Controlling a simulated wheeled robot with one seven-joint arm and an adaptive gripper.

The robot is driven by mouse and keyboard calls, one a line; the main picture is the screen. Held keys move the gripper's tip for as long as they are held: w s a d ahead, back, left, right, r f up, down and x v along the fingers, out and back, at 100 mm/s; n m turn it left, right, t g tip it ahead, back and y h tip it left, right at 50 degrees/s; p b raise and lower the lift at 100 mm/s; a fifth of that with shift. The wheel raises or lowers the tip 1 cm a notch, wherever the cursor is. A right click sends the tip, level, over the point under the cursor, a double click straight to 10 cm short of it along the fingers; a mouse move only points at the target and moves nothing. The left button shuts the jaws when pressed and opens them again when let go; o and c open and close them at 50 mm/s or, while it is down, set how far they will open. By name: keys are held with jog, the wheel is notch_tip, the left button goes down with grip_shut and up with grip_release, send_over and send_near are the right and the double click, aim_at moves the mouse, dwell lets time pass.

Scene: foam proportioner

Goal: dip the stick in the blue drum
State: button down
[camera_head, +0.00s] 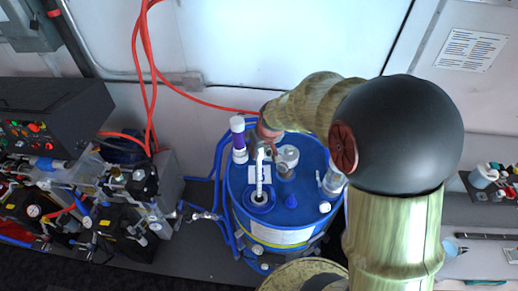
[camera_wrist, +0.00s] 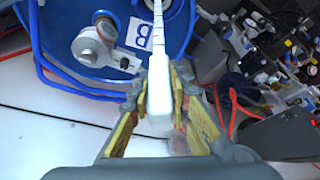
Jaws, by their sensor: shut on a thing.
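The blue drum (camera_head: 241,207) stands at the centre of the head view, with a pale label on its side. Its blue top also shows in the wrist view (camera_wrist: 65,25). The white stick (camera_head: 260,172) stands nearly upright over the round opening (camera_head: 259,198) in the drum's top. Its lower end meets that opening in the head view; how deep it reaches is hidden. My gripper (camera_wrist: 162,82) is shut on the stick near its upper end, with yellow-padded fingers on both sides. In the head view my gripper (camera_head: 268,143) is partly hidden by my arm.
A cluttered machine (camera_head: 95,200) stands left, and red hoses (camera_head: 143,75) hang behind.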

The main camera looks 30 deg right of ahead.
jog(key=b, duration=0.4)
send_over(260, 184)
jog(key=shift+w+f, duration=0.25)
jog(key=shift+f, duration=1.8)
jog(key=shift+w+f, duration=0.2)
jog(key=shift+f, duration=1.8)
jog(key=shift+f+b, duration=6.5)
jog(key=shift+f, duration=0.55)
